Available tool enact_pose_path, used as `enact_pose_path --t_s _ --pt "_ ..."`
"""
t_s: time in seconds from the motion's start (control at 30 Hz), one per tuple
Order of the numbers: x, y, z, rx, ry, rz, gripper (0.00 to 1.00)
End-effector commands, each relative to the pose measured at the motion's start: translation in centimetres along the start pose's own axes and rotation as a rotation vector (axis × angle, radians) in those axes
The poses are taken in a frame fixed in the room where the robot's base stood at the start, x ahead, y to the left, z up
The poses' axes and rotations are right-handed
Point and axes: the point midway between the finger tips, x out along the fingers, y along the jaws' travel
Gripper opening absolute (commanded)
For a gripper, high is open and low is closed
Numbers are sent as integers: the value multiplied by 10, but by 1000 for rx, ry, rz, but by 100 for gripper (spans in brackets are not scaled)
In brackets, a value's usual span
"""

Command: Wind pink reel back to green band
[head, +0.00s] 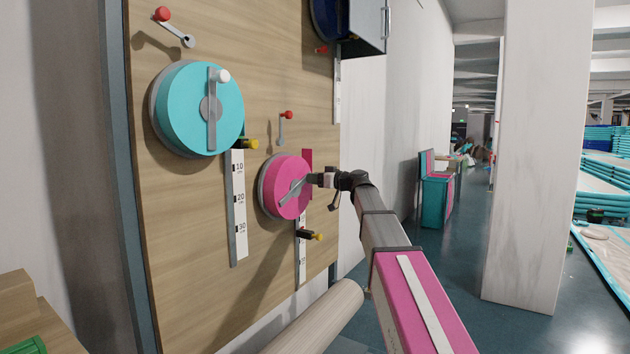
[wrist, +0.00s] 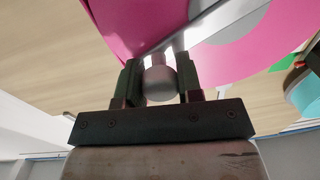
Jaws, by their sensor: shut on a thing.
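The pink reel (head: 282,187) is mounted on the wooden board, with a grey metal crank across its face. My gripper (head: 314,181) is at the right side of the reel and shut on the crank's knob. In the wrist view my gripper (wrist: 160,84) has its two fingers on either side of the pale round knob (wrist: 161,85), with the pink reel (wrist: 140,22) just beyond.
A teal reel (head: 185,108) with a white knob and a numbered scale (head: 238,205) is at the upper left of the board (head: 190,270). Red-knobbed levers (head: 287,116) stick out of the board. A dark blue reel (head: 328,20) is above. A white pillar (head: 535,150) stands to the right.

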Motion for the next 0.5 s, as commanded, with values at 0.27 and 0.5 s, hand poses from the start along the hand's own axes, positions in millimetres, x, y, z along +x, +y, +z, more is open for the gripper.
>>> enact_pose_path --t_s 0.27,0.5 --pt "0 -7 -10 -145 -7 -2 0" --pt "1 -18 -22 -360 -17 -1 0"
